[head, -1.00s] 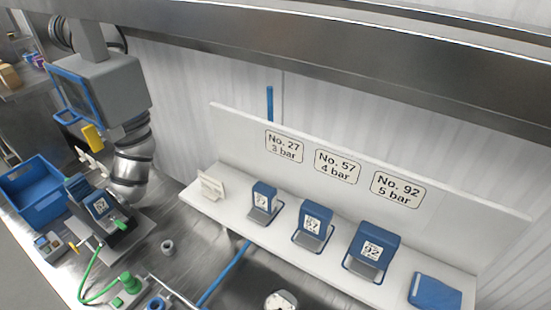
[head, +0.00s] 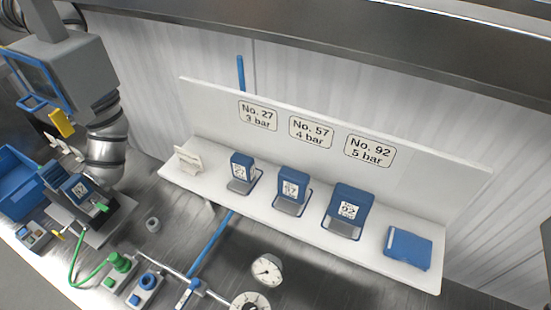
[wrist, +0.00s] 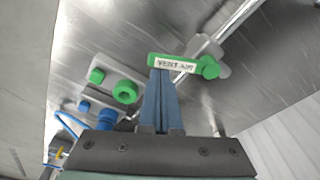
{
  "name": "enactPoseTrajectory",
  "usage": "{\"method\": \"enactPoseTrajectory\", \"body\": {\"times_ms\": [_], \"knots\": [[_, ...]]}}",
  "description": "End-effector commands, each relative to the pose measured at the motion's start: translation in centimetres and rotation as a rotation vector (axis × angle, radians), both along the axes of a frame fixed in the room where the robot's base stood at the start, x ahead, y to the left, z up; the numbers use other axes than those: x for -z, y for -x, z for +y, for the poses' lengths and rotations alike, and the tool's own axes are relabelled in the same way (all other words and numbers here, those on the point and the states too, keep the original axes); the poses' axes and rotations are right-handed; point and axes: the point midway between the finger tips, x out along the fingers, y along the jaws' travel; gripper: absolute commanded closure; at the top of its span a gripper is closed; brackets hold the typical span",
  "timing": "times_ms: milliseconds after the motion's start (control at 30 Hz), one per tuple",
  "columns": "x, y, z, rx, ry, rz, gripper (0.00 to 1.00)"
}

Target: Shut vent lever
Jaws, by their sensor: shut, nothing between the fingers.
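The vent lever (wrist: 170,62) is a green bar with a white label, seen in the wrist view above the middle. Its round green end (wrist: 208,67) is at the right, by a grey fitting on a metal pipe. My gripper (wrist: 161,76) is shut and empty. Its blue fingertips overlap the lower edge of the lever's left part in the picture; I cannot tell whether they touch it. I cannot make out the vent lever or my gripper in the head view.
A green knob (head: 120,261) and a blue knob (head: 150,281) stand on grey boxes beside a metal pipe. A round gauge (head: 267,270) is to their right. Blue numbered holders, such as No. 92 (head: 349,204), stand on a white shelf (head: 410,277).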

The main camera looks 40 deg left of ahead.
Motion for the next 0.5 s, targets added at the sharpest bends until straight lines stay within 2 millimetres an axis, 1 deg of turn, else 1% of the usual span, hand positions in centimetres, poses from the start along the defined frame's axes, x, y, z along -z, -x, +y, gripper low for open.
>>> {"method": "enactPoseTrajectory", "body": {"times_ms": [167,500], "knots": [[0.0,0.1,0.1,-0.001,-0.001,0.001,1.00],[-0.1,1.7,1.5,-0.002,-0.001,0.002,1.00]]}}
